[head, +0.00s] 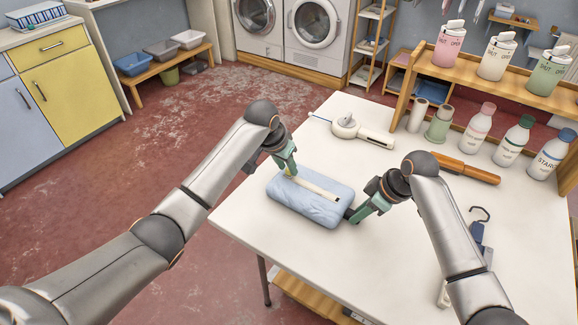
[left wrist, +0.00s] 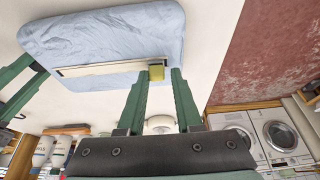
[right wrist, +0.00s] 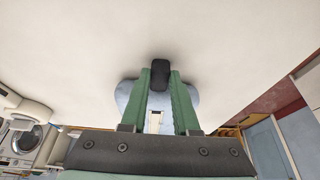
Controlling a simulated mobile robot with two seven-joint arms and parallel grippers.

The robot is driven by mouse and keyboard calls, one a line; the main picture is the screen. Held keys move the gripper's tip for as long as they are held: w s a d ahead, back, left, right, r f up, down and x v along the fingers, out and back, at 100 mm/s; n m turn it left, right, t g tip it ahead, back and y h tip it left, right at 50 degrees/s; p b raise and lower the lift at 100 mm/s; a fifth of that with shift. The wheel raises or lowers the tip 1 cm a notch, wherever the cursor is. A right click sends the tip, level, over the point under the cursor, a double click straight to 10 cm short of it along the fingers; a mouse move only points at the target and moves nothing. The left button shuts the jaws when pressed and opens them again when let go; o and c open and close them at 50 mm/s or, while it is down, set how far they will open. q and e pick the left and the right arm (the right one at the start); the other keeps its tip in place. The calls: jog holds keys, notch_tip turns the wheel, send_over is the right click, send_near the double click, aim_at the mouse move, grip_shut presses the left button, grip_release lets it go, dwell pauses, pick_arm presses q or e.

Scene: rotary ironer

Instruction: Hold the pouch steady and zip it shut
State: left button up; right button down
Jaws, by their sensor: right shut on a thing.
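The light blue pouch (head: 289,207) lies flat on the white table, with a cream zip strip (head: 318,187) along its top. A yellow-green zip slider (left wrist: 156,73) sits at the strip's end nearest my left gripper (head: 291,174). My left gripper's fingers stand apart on either side of the slider in the left wrist view (left wrist: 159,76), with a gap visible on the right. My right gripper (head: 353,214) is at the pouch's opposite end, shut on a black tab (right wrist: 160,74). The pouch (right wrist: 125,94) is partly hidden behind the fingers in the right wrist view.
A white handled tool (head: 350,129) lies behind the pouch. A blue clip-like item (head: 478,237) lies at right. The table's front is clear.

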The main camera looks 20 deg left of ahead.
pick_arm(q)
jog(key=o, duration=0.3)
jog(key=shift+o, duration=0.2)
jog(key=v, duration=1.2)
jog(key=shift+w, duration=0.1)
pick_arm(e)
jog(key=c, duration=0.6)
grip_release()
